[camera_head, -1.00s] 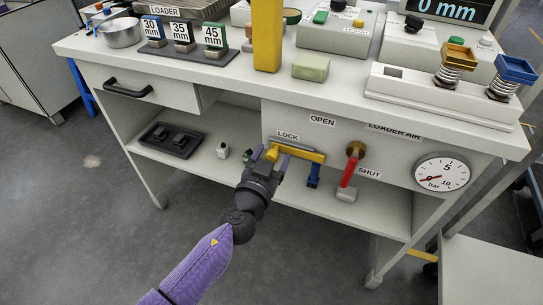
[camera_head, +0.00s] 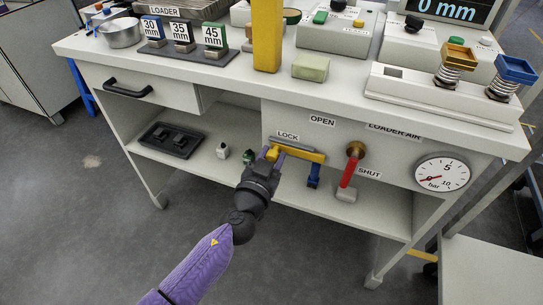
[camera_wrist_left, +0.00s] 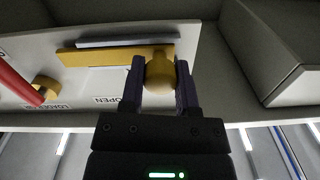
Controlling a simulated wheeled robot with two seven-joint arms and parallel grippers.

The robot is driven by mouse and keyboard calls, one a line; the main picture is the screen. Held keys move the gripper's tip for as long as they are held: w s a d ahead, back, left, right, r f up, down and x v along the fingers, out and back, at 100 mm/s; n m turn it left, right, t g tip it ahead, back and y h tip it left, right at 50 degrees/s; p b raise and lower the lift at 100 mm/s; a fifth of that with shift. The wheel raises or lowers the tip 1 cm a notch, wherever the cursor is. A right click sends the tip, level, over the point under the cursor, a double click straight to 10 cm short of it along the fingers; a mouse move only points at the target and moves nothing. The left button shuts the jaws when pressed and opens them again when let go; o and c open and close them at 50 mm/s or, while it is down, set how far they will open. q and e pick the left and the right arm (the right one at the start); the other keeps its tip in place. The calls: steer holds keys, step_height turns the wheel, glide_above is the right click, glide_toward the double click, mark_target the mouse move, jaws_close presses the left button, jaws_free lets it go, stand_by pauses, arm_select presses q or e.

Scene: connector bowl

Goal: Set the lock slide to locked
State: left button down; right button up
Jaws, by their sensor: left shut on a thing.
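The yellow lock slide (camera_head: 303,154) lies along the front panel under the LOCK label (camera_head: 288,135). Its round yellow knob (camera_wrist_left: 161,70) is at the slide's left end in the head view. My left gripper (camera_head: 271,154) is shut on this knob, and the wrist view shows one finger (camera_wrist_left: 160,84) on each side of it. A grey strip runs along the slide. A blue piece (camera_head: 313,175) hangs below the slide's right part. My right gripper is not in view.
The red valve handle (camera_head: 347,172) hangs from a brass hub right of the slide, between the OPEN and SHUT labels. A pressure gauge (camera_head: 442,174) is further right. A dark tray (camera_head: 171,140) and small bottles sit on the lower shelf at left.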

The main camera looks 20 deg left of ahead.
mark_target(294, 153)
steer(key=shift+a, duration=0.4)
arm_select(q)
steer(key=d, duration=0.3)
steer(key=shift+f+b, duration=0.1)
steer(key=shift+b, duration=0.3)
steer(key=shift+s+d, duration=0.1)
steer(key=shift+d, duration=0.3)
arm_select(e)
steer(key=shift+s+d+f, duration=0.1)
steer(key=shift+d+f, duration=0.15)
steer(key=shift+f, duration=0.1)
arm_select(q)
steer(key=shift+c, duration=1.6)
jaws_free()
steer(key=shift+d, duration=0.15)
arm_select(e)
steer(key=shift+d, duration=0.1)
